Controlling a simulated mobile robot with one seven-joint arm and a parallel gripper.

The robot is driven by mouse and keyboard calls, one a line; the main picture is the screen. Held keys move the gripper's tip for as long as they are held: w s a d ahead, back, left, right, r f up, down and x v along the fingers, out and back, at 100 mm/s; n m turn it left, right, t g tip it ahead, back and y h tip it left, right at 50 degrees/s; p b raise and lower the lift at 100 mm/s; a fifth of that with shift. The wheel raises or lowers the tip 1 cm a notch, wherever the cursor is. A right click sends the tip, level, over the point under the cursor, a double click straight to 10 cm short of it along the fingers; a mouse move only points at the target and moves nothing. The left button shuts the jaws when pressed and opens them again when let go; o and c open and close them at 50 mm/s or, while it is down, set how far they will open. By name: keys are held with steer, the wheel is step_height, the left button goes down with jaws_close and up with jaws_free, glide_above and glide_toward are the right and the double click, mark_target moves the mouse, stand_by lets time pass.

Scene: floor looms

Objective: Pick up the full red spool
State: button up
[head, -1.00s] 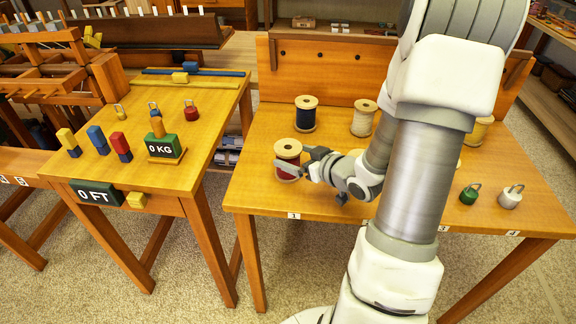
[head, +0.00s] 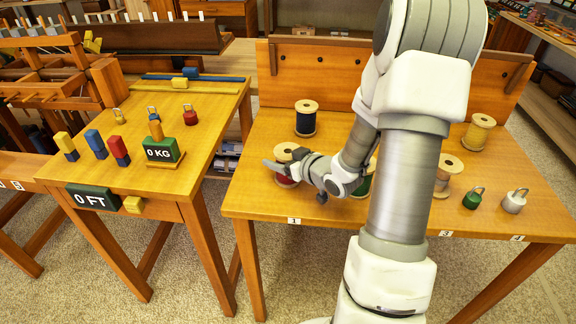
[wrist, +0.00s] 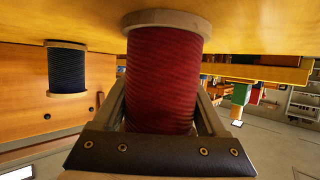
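The red spool (head: 284,182) stands near the front left of the right table, partly covered by my gripper. In the wrist view the red-wound spool (wrist: 163,75) fills the space between my fingers, its pale flange against the tabletop; the view is upside down. My gripper (head: 286,163) reaches it from the right, with one finger on each side. In the wrist view the gripper (wrist: 163,90) looks open around the spool, with narrow gaps beside it. Whether the fingertips touch it is hard to see.
A dark blue spool (head: 306,120) stands behind the red one. A green spool (head: 363,187) and a tan spool (head: 443,178) stand right, partly hidden by my arm. A yellow spool (head: 477,133), green weight (head: 472,200) and silver weight (head: 513,204) are farther right. A backboard (head: 330,75) closes the rear.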

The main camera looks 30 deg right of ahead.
steer(key=c, duration=0.9)
steer(key=shift+r, duration=0.1)
